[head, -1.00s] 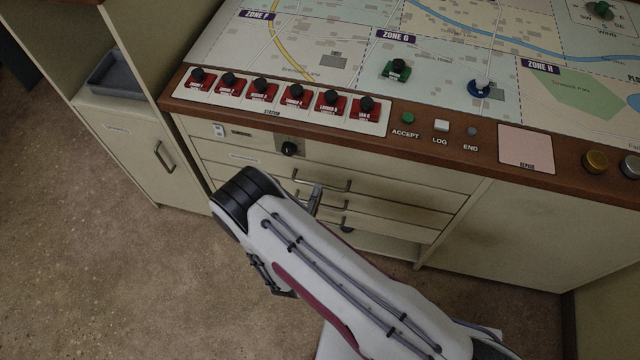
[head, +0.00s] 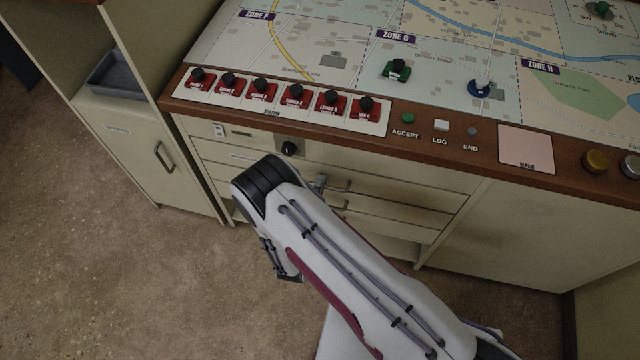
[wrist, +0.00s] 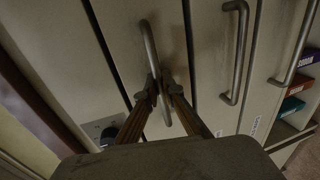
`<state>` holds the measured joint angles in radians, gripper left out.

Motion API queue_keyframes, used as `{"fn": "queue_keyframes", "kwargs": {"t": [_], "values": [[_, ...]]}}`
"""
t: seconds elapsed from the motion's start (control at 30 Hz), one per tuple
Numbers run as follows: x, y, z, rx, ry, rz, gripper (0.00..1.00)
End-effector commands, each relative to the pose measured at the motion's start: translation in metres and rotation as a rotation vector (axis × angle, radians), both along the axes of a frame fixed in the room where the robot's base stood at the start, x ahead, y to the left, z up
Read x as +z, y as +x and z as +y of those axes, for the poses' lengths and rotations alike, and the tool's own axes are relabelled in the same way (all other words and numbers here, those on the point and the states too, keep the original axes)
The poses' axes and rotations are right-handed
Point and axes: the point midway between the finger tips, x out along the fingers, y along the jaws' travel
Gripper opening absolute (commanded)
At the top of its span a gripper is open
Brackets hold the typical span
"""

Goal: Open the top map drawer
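The top map drawer (head: 385,191) is a cream front in the console, below the panel with the black knob. It looks closed, flush with the fronts below. Its metal bar handle (wrist: 148,42) runs between my gripper's fingertips (wrist: 160,88) in the wrist view. The fingers are drawn close together with the bar between them, so my gripper appears shut on it. In the head view my arm hides most of the gripper; only a bit of it (head: 319,185) shows beside the handle (head: 338,186).
Lower drawers have similar handles (wrist: 236,55), close beside the held one. A black knob (head: 289,148) sits just above. The wooden console edge (head: 440,150) overhangs the drawers. Coloured binders (wrist: 291,105) stand in an open shelf below. The floor in front is clear.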

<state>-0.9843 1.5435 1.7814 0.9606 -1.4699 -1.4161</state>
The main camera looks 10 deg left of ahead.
Motion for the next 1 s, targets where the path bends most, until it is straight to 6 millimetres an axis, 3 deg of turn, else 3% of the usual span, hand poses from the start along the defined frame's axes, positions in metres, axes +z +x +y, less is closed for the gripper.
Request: {"fn": "queue_keyframes", "kwargs": {"t": [0.47, 1.0], "values": [[0.0, -0.015, 0.001, 0.003, -0.001, 0.0, 0.0], [0.0, -0.09, 0.002, 0.006, -0.001, 0.0, 0.0]]}}
